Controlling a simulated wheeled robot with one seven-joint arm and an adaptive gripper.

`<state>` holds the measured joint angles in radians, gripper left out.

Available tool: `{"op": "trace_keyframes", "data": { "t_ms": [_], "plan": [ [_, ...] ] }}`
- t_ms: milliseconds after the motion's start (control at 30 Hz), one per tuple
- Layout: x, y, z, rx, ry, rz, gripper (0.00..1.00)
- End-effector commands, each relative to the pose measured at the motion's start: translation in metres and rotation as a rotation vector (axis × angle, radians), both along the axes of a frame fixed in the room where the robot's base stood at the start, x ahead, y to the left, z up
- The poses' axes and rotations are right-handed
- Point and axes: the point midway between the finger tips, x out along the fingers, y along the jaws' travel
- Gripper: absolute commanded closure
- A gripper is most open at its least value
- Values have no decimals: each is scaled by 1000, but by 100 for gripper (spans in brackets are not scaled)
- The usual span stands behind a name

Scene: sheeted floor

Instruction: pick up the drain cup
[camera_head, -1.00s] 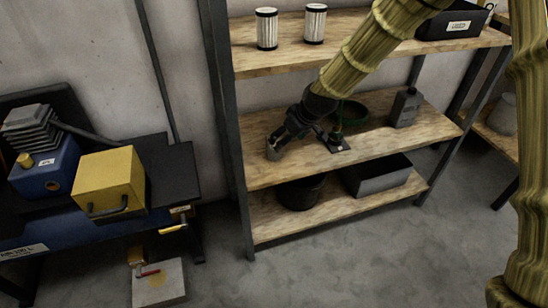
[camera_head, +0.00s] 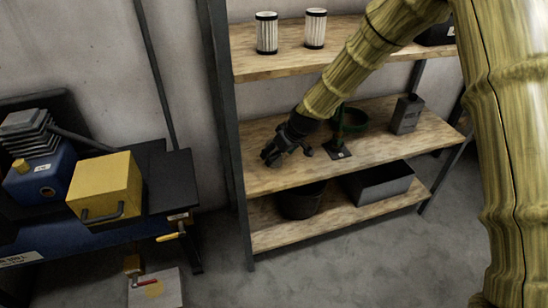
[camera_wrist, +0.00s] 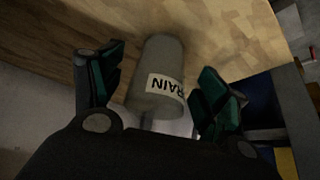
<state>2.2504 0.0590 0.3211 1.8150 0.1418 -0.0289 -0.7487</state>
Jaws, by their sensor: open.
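The drain cup (camera_wrist: 157,75) is a grey cylinder with a white label, partly legible as "RAIN". In the wrist view it stands on the wooden shelf board, between the two green-padded fingers of my gripper (camera_wrist: 163,62). My gripper is open, with a visible gap between the cup and each finger. In the head view my gripper (camera_head: 287,155) is low over the left part of the middle shelf (camera_head: 262,182). The cup cannot be made out there, as the dark gripper covers that spot.
A grey bottle (camera_head: 406,115) is farther right. Two white filters (camera_head: 267,33) stand on the upper shelf. A dark upright (camera_head: 221,110) bounds the shelf's left side.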

Motion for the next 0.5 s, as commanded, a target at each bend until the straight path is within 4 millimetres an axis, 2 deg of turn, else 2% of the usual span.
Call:
{"op": "trace_keyframes", "data": {
  "t_ms": [33, 133, 367, 400, 500],
  "plan": [
    [2, 3, -9, 0, 1, 0, 25],
    [7, 6, -16, -1, -1, 2, 25],
    [7, 7, -17, -1, -1, 2, 25],
    [7, 7, -17, 0, 0, 1, 27],
    [7, 7, -17, 0, 0, 1, 45]
  ]
}}
